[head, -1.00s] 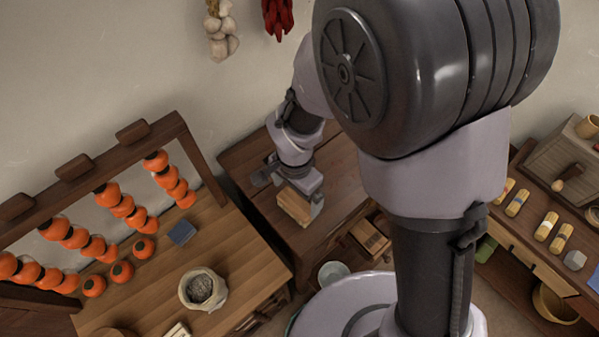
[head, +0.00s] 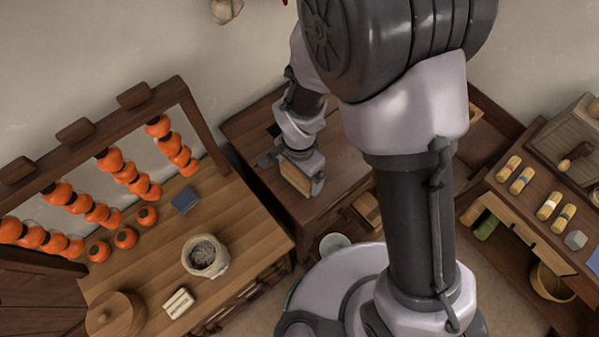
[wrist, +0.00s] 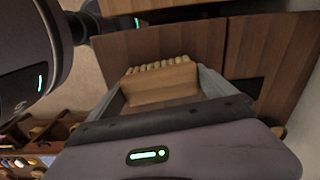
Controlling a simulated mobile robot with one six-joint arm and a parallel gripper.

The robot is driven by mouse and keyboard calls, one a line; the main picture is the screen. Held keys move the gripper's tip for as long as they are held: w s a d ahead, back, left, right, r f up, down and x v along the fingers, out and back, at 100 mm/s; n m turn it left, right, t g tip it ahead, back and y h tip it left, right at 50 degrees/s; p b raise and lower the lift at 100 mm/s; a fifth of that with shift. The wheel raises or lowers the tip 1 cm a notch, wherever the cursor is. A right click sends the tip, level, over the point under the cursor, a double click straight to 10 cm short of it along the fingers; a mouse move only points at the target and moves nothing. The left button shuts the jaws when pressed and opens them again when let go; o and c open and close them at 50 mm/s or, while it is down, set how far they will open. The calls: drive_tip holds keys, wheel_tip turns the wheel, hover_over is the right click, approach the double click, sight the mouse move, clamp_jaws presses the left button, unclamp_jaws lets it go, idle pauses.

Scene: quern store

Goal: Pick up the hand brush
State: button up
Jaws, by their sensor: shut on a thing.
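The hand brush has a pale wooden block (wrist: 160,88) with a row of light bristle tufts along its far end in the wrist view. My gripper (wrist: 165,90) is shut on it, with one grey finger on each side of the block. In the head view the brush (head: 296,179) shows as a small tan block held below my gripper (head: 299,172), over the dark wooden table (head: 345,165). I cannot tell how far it is above the tabletop.
Left is a wooden table (head: 235,245) with a pot (head: 205,257), a blue block (head: 186,200), a round lidded box (head: 115,314) and a rack of orange fruit (head: 125,172). Right is a bench (head: 500,205) with several yellow rolls. A pale bowl (head: 334,243) is below the dark table.

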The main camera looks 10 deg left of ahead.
wheel_tip(320, 180, up, 4)
drive_tip(key=shift+r+p, duration=0.1)
drive_tip(key=shift+p, duration=1.1)
drive_tip(key=s+d+b, duration=0.1)
drive_tip(key=s, duration=0.1)
drive_tip(key=s+d+b, duration=0.1)
drive_tip(key=s, duration=0.2)
drive_tip(key=s+d+b, duration=0.1)
drive_tip(key=s, duration=0.1)
drive_tip(key=shift+s, duration=0.25)
drive_tip(key=s+b, duration=0.1)
drive_tip(key=b, duration=0.1)
drive_tip(key=s+d+f+b, duration=0.1)
drive_tip(key=b, duration=0.2)
drive_tip(key=shift+s, duration=0.3)
drive_tip(key=shift+s+d+r+b, duration=0.35)
drive_tip(key=shift+s+b, duration=0.45)
drive_tip(key=shift+b, duration=0.5)
drive_tip(key=shift+s+d+r+b, duration=0.3)
drive_tip(key=shift+s+b, duration=0.45)
drive_tip(key=shift+b, duration=0.55)
drive_tip(key=shift+s+d+r+b, duration=0.3)
drive_tip(key=shift+s+b, duration=0.5)
drive_tip(key=shift+b, duration=0.5)
